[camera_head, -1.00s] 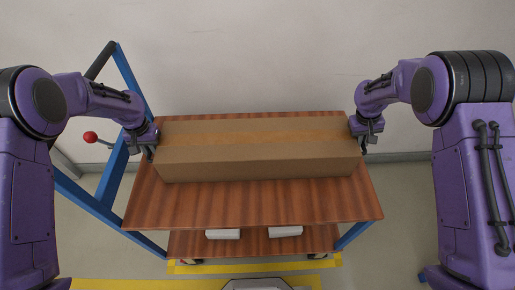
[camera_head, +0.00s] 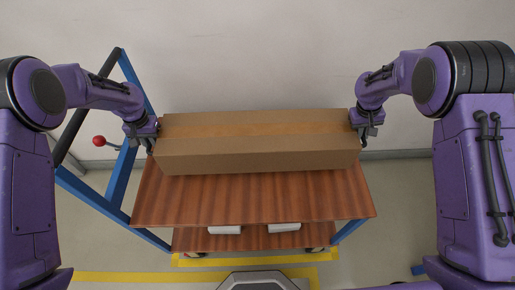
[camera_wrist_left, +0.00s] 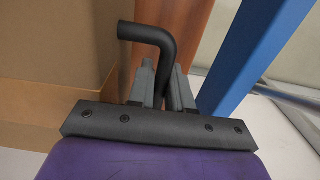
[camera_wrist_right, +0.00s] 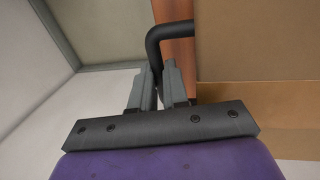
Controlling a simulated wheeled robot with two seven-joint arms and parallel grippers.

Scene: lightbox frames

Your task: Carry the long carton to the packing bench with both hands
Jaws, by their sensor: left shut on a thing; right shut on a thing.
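The long brown carton (camera_head: 258,155) lies level across the wooden top of a cart (camera_head: 250,205), its long side facing me. It seems slightly above the top, but I cannot see a clear gap. My left gripper (camera_head: 150,147) is at its left end and my right gripper (camera_head: 363,138) at its right end. In the left wrist view the jaws are shut on a black bent handle (camera_wrist_left: 150,33) beside the carton. In the right wrist view the jaws are shut on a matching black handle (camera_wrist_right: 165,38). The packing bench cannot be made out.
The cart has a blue frame (camera_head: 125,165) on the left and a lower shelf with two white items (camera_head: 284,227). A red ball knob (camera_head: 99,141) sticks out at the left. A pale wall (camera_head: 250,60) stands close behind. Yellow tape (camera_head: 130,277) marks the floor in front.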

